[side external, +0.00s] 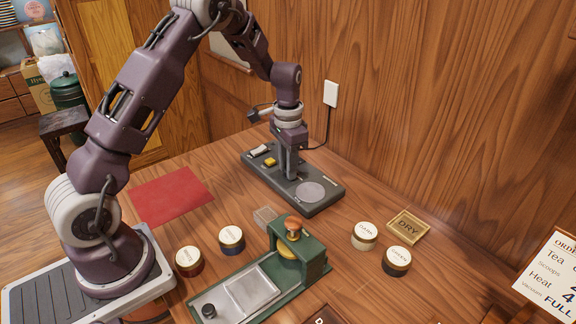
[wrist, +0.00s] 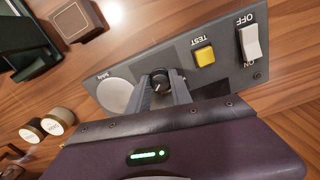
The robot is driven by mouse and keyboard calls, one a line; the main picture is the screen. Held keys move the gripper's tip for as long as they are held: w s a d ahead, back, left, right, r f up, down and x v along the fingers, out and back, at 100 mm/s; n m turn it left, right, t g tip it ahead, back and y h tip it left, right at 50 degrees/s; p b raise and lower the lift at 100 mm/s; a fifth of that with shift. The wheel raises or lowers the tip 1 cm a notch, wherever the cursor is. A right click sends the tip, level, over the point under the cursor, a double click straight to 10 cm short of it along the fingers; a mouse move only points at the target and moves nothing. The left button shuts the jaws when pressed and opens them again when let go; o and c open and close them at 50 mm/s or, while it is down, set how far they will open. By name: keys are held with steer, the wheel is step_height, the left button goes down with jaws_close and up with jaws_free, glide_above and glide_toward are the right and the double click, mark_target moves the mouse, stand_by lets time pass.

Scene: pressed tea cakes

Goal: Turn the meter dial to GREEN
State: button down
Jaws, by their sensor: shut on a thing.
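The meter (side external: 318,200) is a dark grey box at the back of the table, and it fills the top of the wrist view (wrist: 180,62). Its black dial (wrist: 160,80) sits between a round pale plate (wrist: 115,94) and a yellow TEST button (wrist: 204,55). My gripper (wrist: 160,90) points down at the meter with its fingers shut on the dial. In the side view my gripper (side external: 290,175) hides the dial. The dial's pointer setting and any GREEN mark cannot be read.
A white OFF/ON switch (wrist: 250,42) is at the meter's end. A green press (side external: 300,262) stands in front of the meter. Several round labelled tins, including one reading DARK (side external: 365,236), and a DRY tray (side external: 408,226) lie nearby. A red mat (side external: 170,194) lies left.

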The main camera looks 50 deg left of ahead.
steer(key=n, duration=0.5)
steer(key=shift+w+n, duration=0.1)
steer(key=shift+n, duration=2.4)
steer(key=c, duration=1.1)
jaws_free()
steer(key=shift+c, duration=0.2)
step_height(320, 180, up, 7)
steer(key=shift+r, duration=0.1)
